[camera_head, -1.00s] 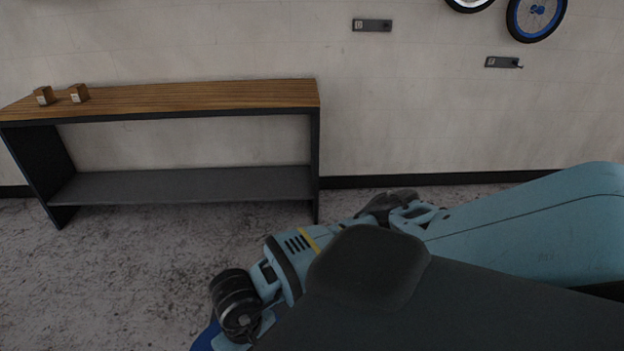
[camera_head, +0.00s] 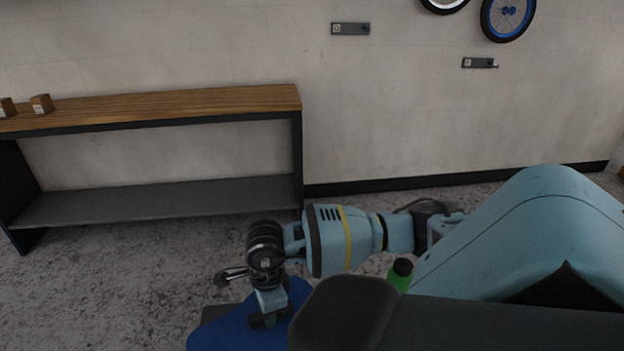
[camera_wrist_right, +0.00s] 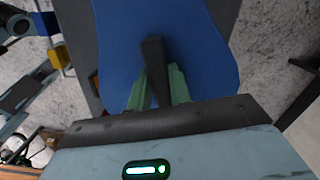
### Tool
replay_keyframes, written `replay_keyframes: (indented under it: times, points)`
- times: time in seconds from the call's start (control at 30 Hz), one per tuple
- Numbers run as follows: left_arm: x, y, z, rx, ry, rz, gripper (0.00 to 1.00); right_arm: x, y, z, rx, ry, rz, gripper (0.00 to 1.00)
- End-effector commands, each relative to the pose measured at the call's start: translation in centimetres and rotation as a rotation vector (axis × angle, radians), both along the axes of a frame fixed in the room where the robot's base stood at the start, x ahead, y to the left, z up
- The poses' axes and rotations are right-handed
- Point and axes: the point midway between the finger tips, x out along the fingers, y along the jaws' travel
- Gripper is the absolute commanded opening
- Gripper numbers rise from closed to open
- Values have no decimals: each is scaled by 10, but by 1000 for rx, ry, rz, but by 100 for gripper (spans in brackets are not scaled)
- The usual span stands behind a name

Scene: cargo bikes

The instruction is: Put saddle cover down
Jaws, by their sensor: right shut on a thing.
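The blue saddle cover (camera_head: 225,332) shows at the bottom of the head view, partly cut off by the frame edge and partly hidden by my own dark body. My right gripper (camera_head: 268,316) points down at it and is shut on it. In the right wrist view, the saddle cover (camera_wrist_right: 200,45) fills the upper middle. The gripper (camera_wrist_right: 160,85) overlaps its near part there. Under the cover lies a dark grey surface, and I cannot tell whether the cover touches it. My left gripper is not in view.
A wood-topped bench (camera_head: 190,104) with a grey lower shelf stands against the wall, with two small boxes (camera_head: 41,104) at its left. A green bottle (camera_head: 400,275) with a black cap stands beside my right arm. Wall brackets (camera_head: 350,29) hang behind. Speckled floor lies bare before the bench.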

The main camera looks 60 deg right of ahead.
Motion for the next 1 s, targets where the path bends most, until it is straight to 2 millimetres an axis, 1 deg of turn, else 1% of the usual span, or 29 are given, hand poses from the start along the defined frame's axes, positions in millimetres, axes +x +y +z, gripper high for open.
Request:
replay_keyframes:
  times: [0.03, 0.1, 0.2, 0.3, 0.47, 0.57, 0.7, 0.8, 0.9, 1.0]
  points:
    - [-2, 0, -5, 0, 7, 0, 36, 1, -7, -3, 1, 3, -75, 0]
    - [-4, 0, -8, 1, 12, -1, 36, 4, -13, -2, 4, -1, -162, 0]
    - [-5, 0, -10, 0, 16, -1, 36, 7, -19, 0, 8, -4, -243, 0]
    - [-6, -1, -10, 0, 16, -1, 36, 8, -22, 1, 10, -6, -283, 0]
    - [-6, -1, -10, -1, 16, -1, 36, 9, -22, 1, 11, -7, -294, 0]
    - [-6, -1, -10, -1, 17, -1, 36, 8, -22, -9, 11, -4, -292, 0]
    - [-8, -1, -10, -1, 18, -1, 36, 8, -22, -34, 11, -3, -292, 0]
    - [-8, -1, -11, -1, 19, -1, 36, 8, -22, -49, 11, -4, -291, 0]
    - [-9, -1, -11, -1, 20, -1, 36, 9, -22, -58, 11, -6, -290, 0]
    - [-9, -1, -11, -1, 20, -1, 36, 9, -22, -61, 12, -7, -290, 0]
